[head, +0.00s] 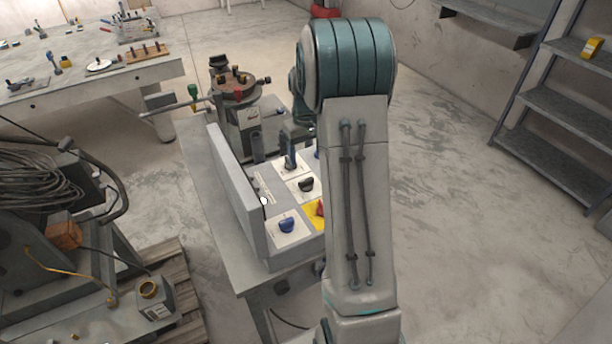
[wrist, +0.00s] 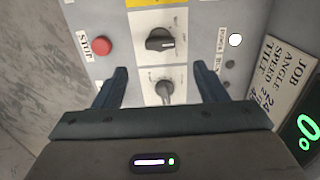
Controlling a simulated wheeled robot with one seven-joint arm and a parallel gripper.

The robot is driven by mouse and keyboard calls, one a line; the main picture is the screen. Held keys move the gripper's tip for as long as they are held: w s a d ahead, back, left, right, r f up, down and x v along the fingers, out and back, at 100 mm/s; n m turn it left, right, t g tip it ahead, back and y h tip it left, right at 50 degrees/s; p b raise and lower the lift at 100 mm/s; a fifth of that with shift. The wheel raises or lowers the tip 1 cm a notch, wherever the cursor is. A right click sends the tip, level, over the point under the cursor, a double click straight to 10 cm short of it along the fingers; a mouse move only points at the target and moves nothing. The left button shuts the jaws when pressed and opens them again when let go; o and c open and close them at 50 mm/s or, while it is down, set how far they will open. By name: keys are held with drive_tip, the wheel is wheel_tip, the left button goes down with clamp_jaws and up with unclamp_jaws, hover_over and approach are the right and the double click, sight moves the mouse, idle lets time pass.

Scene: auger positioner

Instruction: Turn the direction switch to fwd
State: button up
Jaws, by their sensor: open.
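In the wrist view my gripper (wrist: 165,84) is open and empty. Its two dark fingers stand on either side of a grey pointer knob (wrist: 163,90) on a white plate, apart from it. A black rotary knob (wrist: 160,40) on another white plate lies just above it in that view; it also shows in the head view (head: 306,184). The lettering on both plates is too small to read, so I cannot tell which knob is the direction switch or where it points. In the head view my arm hides most of the gripper.
A red stop button (wrist: 103,47) and a white round button (wrist: 235,40) flank the knobs. A display with green digits (wrist: 308,128) is at lower right. In the head view, a blue knob (head: 287,225) sits near the panel's front, beside an upright grey plate (head: 232,185).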

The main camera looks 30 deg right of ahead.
sight(306, 180)
wheel_tip(306, 180, down, 10)
drive_tip(key=shift+r+p, duration=0.1)
drive_tip(key=shift+p, duration=0.75)
drive_tip(key=c, duration=1)
